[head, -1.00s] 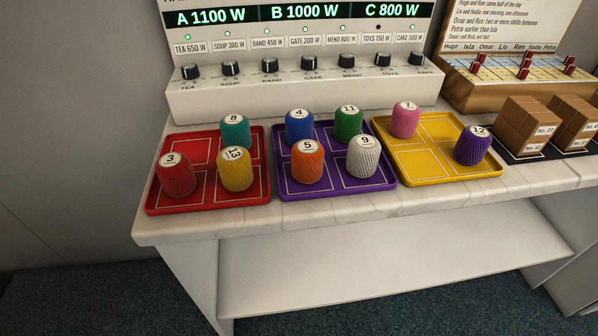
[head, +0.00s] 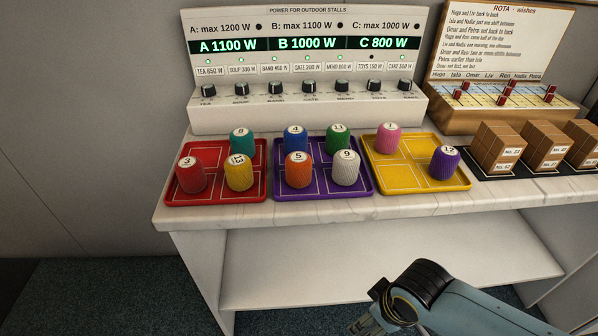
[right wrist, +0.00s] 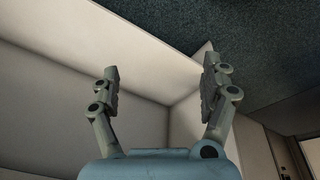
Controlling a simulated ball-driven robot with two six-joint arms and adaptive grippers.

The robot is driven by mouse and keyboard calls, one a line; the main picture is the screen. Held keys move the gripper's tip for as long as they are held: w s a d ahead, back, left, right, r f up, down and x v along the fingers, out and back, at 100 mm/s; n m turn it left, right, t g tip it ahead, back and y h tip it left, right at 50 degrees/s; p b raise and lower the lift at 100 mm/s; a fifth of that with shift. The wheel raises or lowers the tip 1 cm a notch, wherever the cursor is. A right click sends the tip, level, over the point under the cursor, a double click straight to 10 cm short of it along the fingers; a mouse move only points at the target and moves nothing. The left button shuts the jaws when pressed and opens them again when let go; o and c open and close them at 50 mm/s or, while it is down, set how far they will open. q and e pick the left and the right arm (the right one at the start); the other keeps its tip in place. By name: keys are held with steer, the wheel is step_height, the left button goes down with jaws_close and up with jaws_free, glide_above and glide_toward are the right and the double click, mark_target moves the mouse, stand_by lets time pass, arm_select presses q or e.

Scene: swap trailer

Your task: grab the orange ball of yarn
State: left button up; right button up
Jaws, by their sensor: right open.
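The orange ball of yarn (head: 299,170), labelled 5, stands at the front left of the purple tray (head: 327,196). A blue ball (head: 294,139), a green ball (head: 338,139) and a white ball (head: 346,168) share that tray. My right gripper (head: 362,326) is low at the bottom of the head view, in front of the table and well apart from the orange ball. In the right wrist view the right gripper (right wrist: 160,84) is open, with nothing between its fingers. My left gripper is not in view.
A red tray (head: 214,199) with several yarn balls is on the left; a yellow tray (head: 414,184) with two is on the right. A power panel (head: 305,110) stands behind. Brown boxes (head: 497,147) are at right. The table's front edge strip (head: 300,213) is clear.

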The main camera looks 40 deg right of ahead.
steer(key=w+a+r+n+p, duration=0.1)
steer(key=w+r+p, duration=0.3)
steer(key=r, duration=1.3)
step_height(320, 180, up, 12)
steer(key=n+g+y, duration=0.1)
steer(key=n+g, duration=0.1)
steer(key=n, duration=1)
glide_above(299, 157)
steer(key=shift+w+d+f, duration=0.1)
steer(key=shift+w, duration=0.05)
step_height(299, 157, down, 5)
steer(key=shift+r, duration=0.1)
step_height(299, 157, down, 6)
steer(key=shift+r, duration=0.15)
steer(key=shift+c, duration=0.4)
steer(key=c, duration=1.2)
steer(key=shift+o, duration=0.2)
steer(key=shift+r, duration=0.1)
